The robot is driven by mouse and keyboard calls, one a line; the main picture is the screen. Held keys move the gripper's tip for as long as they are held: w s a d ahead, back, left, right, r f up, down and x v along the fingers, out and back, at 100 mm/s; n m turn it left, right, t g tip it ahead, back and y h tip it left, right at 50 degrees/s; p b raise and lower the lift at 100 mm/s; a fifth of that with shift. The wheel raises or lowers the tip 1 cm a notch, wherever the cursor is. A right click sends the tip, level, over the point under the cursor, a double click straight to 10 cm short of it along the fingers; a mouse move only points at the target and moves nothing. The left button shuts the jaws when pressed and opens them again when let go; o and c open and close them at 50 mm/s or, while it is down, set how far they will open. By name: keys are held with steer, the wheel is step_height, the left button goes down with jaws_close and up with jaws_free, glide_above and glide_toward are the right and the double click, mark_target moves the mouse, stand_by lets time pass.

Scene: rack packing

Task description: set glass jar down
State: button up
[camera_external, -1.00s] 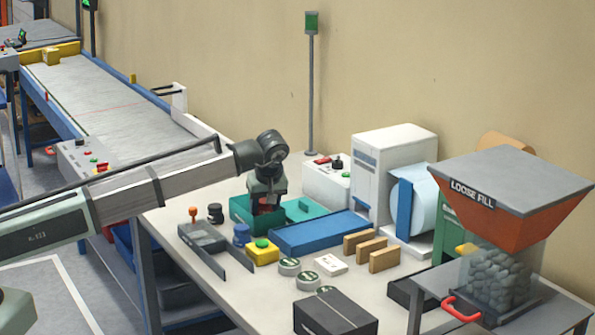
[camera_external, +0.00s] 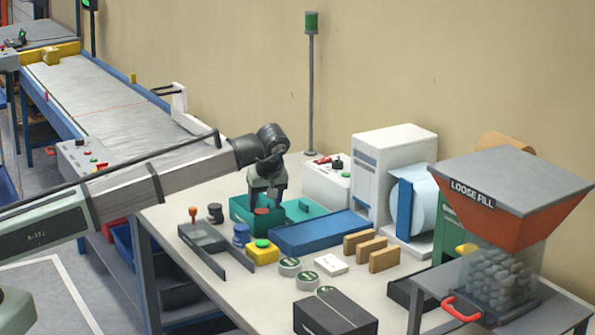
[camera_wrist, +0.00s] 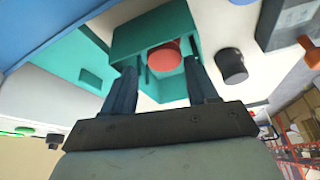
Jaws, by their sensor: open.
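The glass jar (camera_external: 262,211) shows as a red-topped round thing inside the left part of the teal rack (camera_external: 238,213). Its red top also shows in the wrist view (camera_wrist: 165,57), inside a teal compartment (camera_wrist: 122,45); its glass body is mostly hidden by the walls. My gripper (camera_external: 266,206) is right above that compartment, with its fingers spread on either side of the jar. In the wrist view my gripper (camera_wrist: 163,75) is open, and a gap shows between the fingers and the red top.
A blue flat box (camera_external: 320,233) lies right of the rack. A black knob-like item (camera_external: 215,212), a blue jar (camera_external: 241,234) and a yellow box with a green button (camera_external: 262,251) stand close by. Wooden blocks (camera_external: 383,258) stand further right.

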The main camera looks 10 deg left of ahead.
steer(key=v, duration=1.1)
steer(key=shift+w, duration=0.1)
